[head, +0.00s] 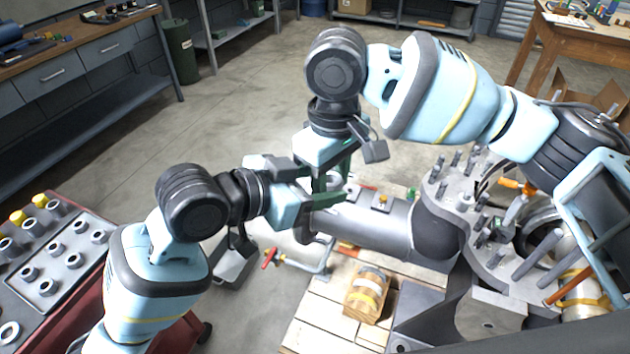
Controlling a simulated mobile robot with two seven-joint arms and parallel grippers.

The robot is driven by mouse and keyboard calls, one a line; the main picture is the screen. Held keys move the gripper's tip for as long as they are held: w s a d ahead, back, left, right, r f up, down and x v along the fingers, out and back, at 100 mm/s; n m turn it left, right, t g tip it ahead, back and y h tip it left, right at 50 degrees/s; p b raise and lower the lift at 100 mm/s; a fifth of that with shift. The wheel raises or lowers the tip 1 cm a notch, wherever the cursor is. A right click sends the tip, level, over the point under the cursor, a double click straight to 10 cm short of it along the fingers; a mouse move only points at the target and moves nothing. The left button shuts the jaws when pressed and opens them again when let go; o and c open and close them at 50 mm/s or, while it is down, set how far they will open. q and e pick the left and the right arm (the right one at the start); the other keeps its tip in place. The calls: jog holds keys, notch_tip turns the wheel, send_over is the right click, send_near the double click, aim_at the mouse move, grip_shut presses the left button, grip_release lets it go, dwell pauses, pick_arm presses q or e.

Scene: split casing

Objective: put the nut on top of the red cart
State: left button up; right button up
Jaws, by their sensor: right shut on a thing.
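My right gripper (328,190) points down at the middle of the view, away from the cart. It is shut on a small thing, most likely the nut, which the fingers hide. My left gripper (308,184) reaches in from the left and meets the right gripper's fingers. The two overlap, so I cannot tell whether the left jaws are open or touch the held thing.
A casing flange with upright studs (480,215) and a grey pipe (375,222) lie at the right. A workbench (75,65) stands at the upper left. Open floor (120,160) lies between bench and arms.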

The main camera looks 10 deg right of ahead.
pick_arm(q)
jog(key=c, duration=1.1)
pick_arm(e)
jog(key=o, duration=0.6)
jog(key=shift+c, duration=0.2)
pick_arm(q)
jog(key=shift+o, duration=0.2)
pick_arm(e)
jog(key=o, duration=0.3)
pick_arm(q)
jog(key=shift+w, duration=0.1)
